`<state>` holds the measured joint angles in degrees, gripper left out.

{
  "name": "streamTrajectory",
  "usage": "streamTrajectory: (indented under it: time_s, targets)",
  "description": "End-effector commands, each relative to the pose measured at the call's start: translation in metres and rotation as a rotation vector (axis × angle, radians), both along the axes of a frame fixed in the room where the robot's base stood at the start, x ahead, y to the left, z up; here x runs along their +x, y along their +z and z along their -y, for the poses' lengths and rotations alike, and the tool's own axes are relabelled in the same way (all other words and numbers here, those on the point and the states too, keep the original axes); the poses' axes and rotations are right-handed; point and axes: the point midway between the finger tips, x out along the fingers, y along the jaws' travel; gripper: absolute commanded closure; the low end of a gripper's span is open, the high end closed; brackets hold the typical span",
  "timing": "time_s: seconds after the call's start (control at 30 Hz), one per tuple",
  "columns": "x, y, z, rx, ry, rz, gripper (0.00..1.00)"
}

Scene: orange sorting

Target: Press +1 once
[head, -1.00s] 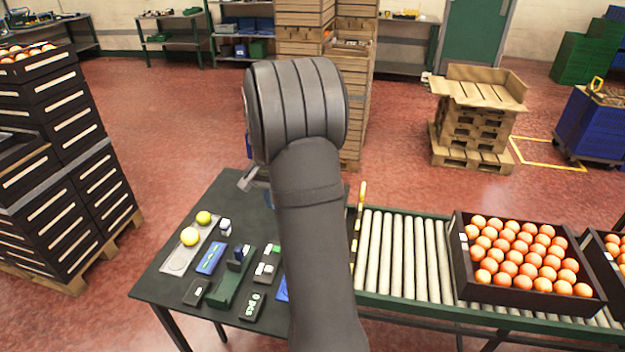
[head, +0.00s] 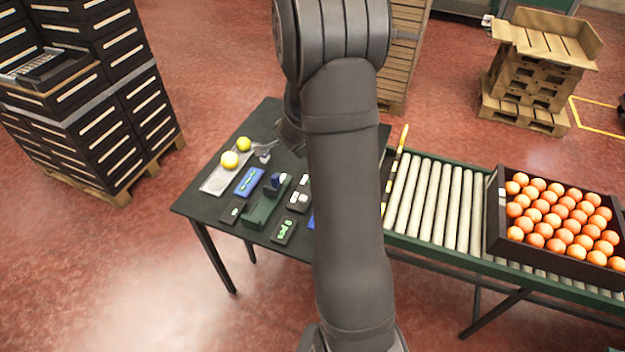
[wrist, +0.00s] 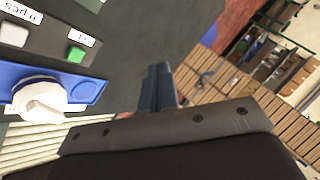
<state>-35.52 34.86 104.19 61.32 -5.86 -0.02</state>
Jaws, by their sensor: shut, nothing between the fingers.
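In the wrist view a dark button box carries a green button (wrist: 76,54) with a small white label that seems to read "+1". A white button (wrist: 14,33) sits beside it, and a label reading "0 pcs" is at the corner. My gripper (wrist: 160,88) is shut and empty, with its fingers to the right of the green button and apart from it. In the head view the button box (head: 299,195) lies on the dark table, close to my arm, which hides part of it.
A blue box with a white knob (wrist: 40,100) lies near the buttons. On the table are a grey tray (head: 214,182) with two yellow fruits, a blue device (head: 249,182) and a green stand (head: 262,210). A roller conveyor (head: 440,205) bears a crate of oranges (head: 494,225) at the right.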

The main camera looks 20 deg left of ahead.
Motion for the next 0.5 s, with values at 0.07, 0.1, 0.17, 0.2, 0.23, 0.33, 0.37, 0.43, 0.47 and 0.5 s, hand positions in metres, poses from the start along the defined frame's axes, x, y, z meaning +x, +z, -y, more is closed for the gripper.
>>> streamTrajectory:
  time_s: [0.07, 0.1, 0.17, 0.2, 0.23, 0.33, 0.37, 0.43, 0.47, 0.5]
  targets:
    - [-0.003, -0.006, 0.017, -0.028, -0.078, 0.024, 1.00]
    - [-0.004, -0.008, 0.025, -0.042, -0.114, 0.035, 1.00]
    - [-0.007, -0.011, 0.036, -0.065, -0.159, 0.047, 1.00]
    - [-0.008, -0.012, 0.043, -0.077, -0.186, 0.054, 1.00]
    - [-0.009, -0.013, 0.047, -0.087, -0.203, 0.058, 1.00]
    - [-0.012, -0.015, 0.058, -0.109, -0.241, 0.066, 1.00]
    - [-0.012, -0.015, 0.060, -0.113, -0.248, 0.068, 1.00]
    - [-0.013, -0.016, 0.062, -0.119, -0.257, 0.069, 1.00]
    - [-0.013, -0.016, 0.062, -0.119, -0.260, 0.069, 1.00]
    - [-0.013, -0.016, 0.063, -0.120, -0.261, 0.069, 1.00]
